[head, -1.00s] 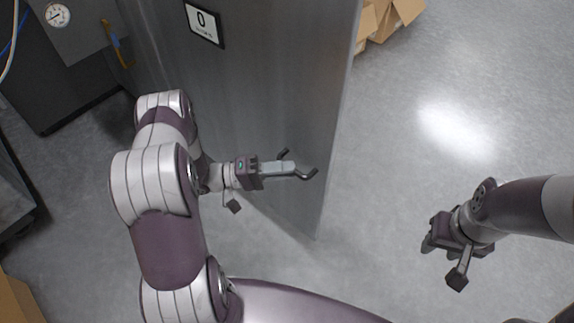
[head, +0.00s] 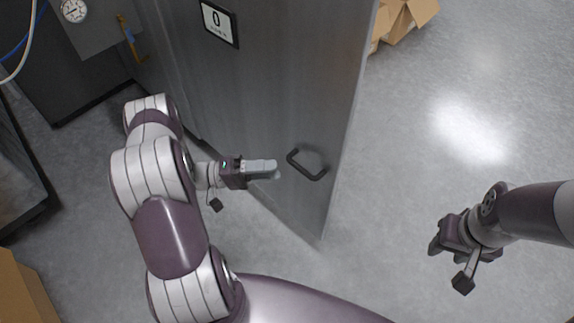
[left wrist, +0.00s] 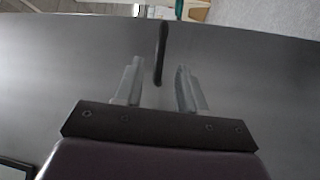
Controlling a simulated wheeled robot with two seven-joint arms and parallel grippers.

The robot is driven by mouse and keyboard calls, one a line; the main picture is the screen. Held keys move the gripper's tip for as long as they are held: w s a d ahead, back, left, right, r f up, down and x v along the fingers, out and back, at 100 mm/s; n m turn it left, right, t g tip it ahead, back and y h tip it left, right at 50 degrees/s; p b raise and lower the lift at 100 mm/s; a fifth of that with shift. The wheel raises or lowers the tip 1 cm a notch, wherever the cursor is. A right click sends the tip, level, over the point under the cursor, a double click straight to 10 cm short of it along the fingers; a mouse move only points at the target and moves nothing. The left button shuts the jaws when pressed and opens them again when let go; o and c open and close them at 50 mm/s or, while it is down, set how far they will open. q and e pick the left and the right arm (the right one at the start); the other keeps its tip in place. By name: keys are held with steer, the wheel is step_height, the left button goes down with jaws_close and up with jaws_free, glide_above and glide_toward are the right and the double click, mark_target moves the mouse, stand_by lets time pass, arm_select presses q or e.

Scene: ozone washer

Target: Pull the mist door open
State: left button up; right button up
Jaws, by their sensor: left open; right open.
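The mist door (head: 290,90) is a tall grey metal panel, standing at an angle in the head view. Its dark bar handle (head: 307,166) is near the door's right edge. In the left wrist view the handle (left wrist: 161,52) appears ahead of the fingers, roughly in line with the gap between them. My left gripper (head: 276,170) is open and empty, a short way left of the handle and apart from it. Its two fingers (left wrist: 158,88) show spread in the left wrist view. My right gripper (head: 436,246) is open and empty over the floor to the right.
Cardboard boxes (head: 405,18) stand on the floor beyond the door. A pressure gauge (head: 74,10) and dark equipment are at the upper left. The floor right of the door is clear.

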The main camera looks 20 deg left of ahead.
arm_select(q)
steer(key=v, duration=0.6)
steer(key=shift+a+p, duration=0.3)
steer(key=shift+s, duration=0.1)
